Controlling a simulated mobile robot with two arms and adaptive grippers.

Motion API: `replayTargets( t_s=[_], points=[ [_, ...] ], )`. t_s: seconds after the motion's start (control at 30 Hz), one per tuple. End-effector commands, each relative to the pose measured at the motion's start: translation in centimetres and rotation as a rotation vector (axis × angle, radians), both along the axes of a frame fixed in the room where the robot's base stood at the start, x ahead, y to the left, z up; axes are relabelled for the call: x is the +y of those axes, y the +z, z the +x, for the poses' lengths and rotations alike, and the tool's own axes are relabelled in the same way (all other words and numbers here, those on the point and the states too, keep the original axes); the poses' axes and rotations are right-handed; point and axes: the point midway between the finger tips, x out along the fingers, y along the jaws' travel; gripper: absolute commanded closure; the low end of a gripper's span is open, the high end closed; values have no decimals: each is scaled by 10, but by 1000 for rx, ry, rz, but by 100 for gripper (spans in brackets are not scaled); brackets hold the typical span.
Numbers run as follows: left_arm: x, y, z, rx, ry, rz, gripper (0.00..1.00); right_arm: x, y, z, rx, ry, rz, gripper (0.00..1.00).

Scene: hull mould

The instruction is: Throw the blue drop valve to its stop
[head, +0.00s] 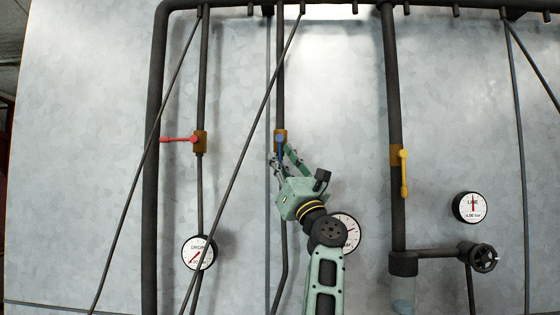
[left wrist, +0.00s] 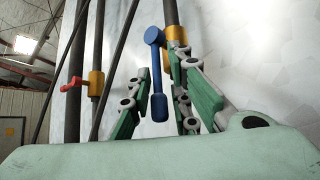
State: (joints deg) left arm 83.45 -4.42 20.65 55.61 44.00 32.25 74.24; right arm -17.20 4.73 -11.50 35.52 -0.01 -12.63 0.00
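The blue drop valve has a brass body (head: 280,134) on a thin dark vertical pipe. Its blue lever (head: 279,146) points straight down along the pipe. In the left wrist view the blue lever (left wrist: 158,106) hangs down from its round pivot, with its thick end between my fingers. My left gripper (head: 282,158) is at the lever from below; its green fingers (left wrist: 158,88) stand open on either side, with a visible gap to each. In the head view the fingers partly hide the lever's lower end. My right gripper is not in view.
A red lever (head: 179,139) points left on its brass valve to the left. A yellow lever (head: 404,174) hangs down on the thick pipe to the right. Gauges (head: 199,253) (head: 469,207) and a black handwheel (head: 483,258) sit lower. Slanted thin rods cross left of my arm.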

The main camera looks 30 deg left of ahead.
Motion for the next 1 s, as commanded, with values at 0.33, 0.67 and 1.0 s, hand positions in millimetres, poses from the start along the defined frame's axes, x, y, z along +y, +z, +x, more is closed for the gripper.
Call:
replayTargets(
  t_s=[0.33, 0.67, 1.0],
  points=[
    [0, 3, -2, -1, 3, 6, 69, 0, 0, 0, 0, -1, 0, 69],
    [-22, -21, -10, 1, 0, 5, 69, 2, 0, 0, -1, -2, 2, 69],
    [-66, -69, -30, 1, 1, 4, 69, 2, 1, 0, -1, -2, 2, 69]
  ],
)
